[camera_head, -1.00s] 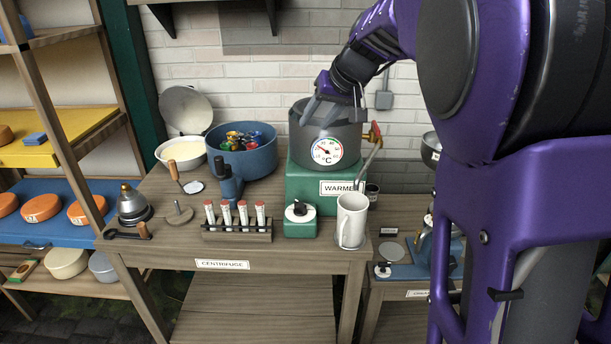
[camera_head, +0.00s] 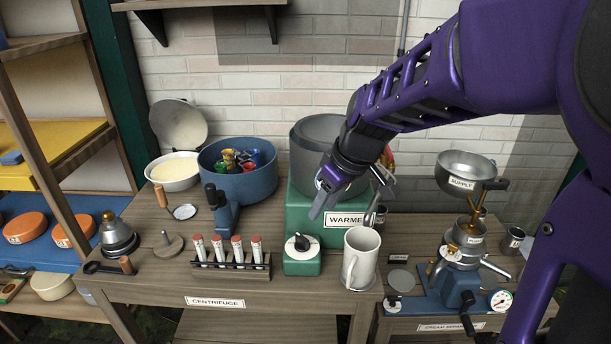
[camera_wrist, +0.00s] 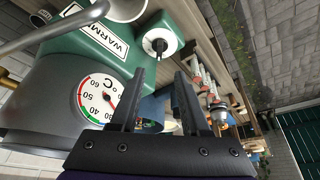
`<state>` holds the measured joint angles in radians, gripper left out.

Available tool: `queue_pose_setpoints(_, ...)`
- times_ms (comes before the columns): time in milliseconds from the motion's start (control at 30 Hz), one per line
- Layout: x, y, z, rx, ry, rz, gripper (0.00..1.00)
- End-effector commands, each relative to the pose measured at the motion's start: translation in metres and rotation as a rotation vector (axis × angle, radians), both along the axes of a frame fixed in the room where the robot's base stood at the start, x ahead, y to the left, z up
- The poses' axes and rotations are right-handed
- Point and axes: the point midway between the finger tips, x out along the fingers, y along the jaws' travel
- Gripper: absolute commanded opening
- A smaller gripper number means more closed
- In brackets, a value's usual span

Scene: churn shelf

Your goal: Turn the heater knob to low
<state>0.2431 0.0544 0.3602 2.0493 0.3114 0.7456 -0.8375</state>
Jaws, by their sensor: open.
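The heater knob (camera_head: 302,243) is a black knob on a white round dial, on a small green box at the front of the green warmer (camera_head: 300,205). In the wrist view the knob (camera_wrist: 159,44) shows beyond my fingertips, apart from them. My gripper (camera_head: 350,196) is open and empty, in front of the grey pot and above and right of the knob. In the wrist view both fingers of my gripper (camera_wrist: 159,76) stand apart with nothing between them. The marks around the dial are too small to read.
The grey pot (camera_head: 309,150) with a thermometer stands on the warmer. A white mug (camera_head: 360,258) stands close right of the knob. A rack of red-capped tubes (camera_head: 231,262) stands to its left. A blue pot (camera_head: 238,180) is behind. The cream separator (camera_head: 462,270) is at right.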

Motion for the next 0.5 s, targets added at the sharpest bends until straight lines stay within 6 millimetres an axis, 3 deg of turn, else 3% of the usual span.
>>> queue_pose_setpoints(100, 0.007, 0.008, -0.029, 0.003, 0.007, 0.003, 0.46)
queue_pose_setpoints(500, 0.03, 0.03, -0.103, 0.002, 0.004, 0.001, 0.46)
